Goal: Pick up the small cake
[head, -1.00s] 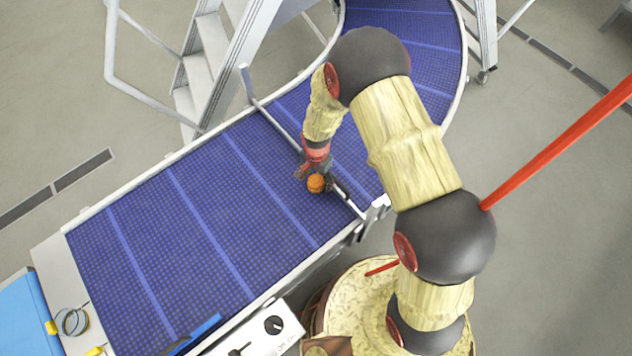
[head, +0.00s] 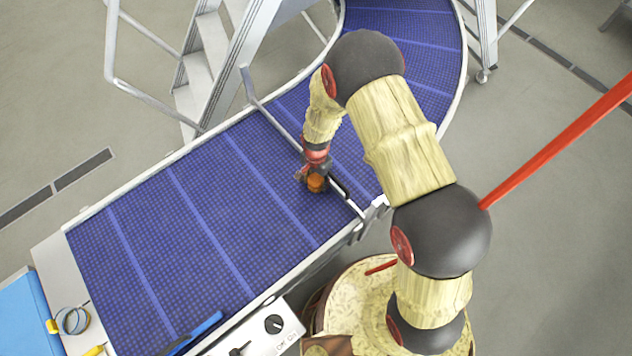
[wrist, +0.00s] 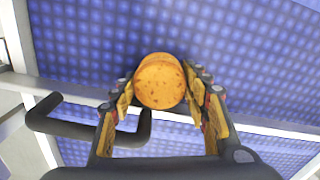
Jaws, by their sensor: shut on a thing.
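The small cake (head: 316,183) is a short orange-brown round on the blue conveyor belt, beside the metal bar that crosses it. In the wrist view the cake (wrist: 159,82) sits between the two fingers at their tips. My gripper (head: 315,177) is at the cake and comes down from above; in the wrist view my gripper (wrist: 165,90) is shut on the cake's sides. Whether the cake's underside touches the belt cannot be told.
The blue conveyor belt (head: 150,235) is clear to the left. A metal bar (head: 275,122) runs across it close to my gripper. A white control box (head: 262,332) and a blue tool (head: 200,330) lie at the near edge. Steps (head: 195,100) stand behind.

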